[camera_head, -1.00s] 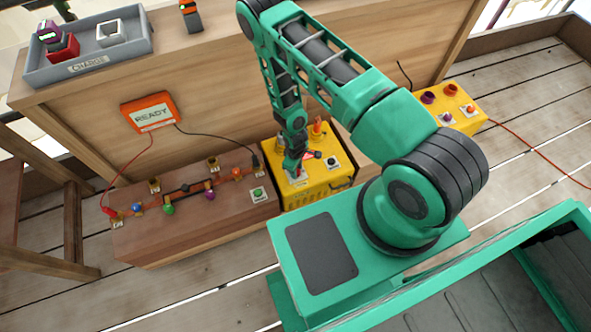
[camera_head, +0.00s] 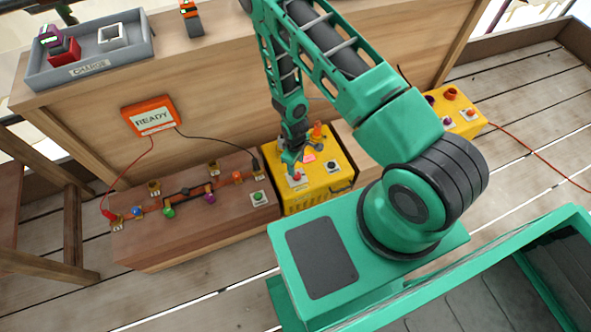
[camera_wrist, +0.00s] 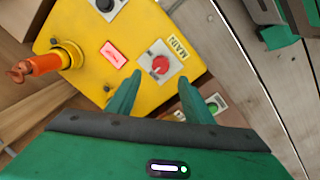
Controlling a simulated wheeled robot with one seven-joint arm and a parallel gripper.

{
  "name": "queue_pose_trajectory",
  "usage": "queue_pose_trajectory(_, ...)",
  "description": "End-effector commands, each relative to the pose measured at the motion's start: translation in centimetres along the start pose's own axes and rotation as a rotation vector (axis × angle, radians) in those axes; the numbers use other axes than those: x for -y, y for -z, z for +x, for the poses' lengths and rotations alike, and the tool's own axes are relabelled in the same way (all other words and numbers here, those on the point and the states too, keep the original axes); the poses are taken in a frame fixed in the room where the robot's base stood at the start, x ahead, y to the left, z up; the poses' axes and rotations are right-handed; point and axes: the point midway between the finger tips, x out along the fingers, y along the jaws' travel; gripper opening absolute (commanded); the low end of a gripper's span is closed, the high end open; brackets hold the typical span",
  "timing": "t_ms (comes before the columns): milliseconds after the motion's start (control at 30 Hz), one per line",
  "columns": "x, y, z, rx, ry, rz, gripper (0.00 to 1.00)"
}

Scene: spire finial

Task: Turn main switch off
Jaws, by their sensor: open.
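The main switch is a red knob (camera_wrist: 160,66) on a white plate marked MAIN, on top of the yellow box (camera_wrist: 130,30). In the head view the red knob (camera_head: 297,177) shows just below my gripper (camera_head: 292,162). In the wrist view my gripper (camera_wrist: 160,80) is open and empty, with its two green fingers spread on either side of the knob's near side. The knob looks just beyond the fingertips, apart from them. I cannot tell which way the knob points. A pinkish-red lit panel (camera_wrist: 114,55) sits beside the plate.
The yellow box also bears a black knob (camera_wrist: 106,4) and an orange-handled fitting (camera_wrist: 45,64). A brown board (camera_head: 190,215) with coloured pegs and a green button (camera_head: 258,197) stands to the left. Another yellow box (camera_head: 460,112) is at the right.

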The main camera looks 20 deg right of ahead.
Motion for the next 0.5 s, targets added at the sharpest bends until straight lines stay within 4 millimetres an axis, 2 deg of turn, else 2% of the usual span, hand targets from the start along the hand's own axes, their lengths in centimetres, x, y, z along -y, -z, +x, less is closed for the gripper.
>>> queue_pose_trajectory(33,0.0,0.1,-0.8,-0.002,-0.001,0.0,0.47)
queue_pose_trajectory(200,0.0,0.1,-2.6,-0.001,0.0,0.0,0.47)
queue_pose_trajectory(500,0.0,0.0,-3.3,0.0,0.0,-0.001,0.47)
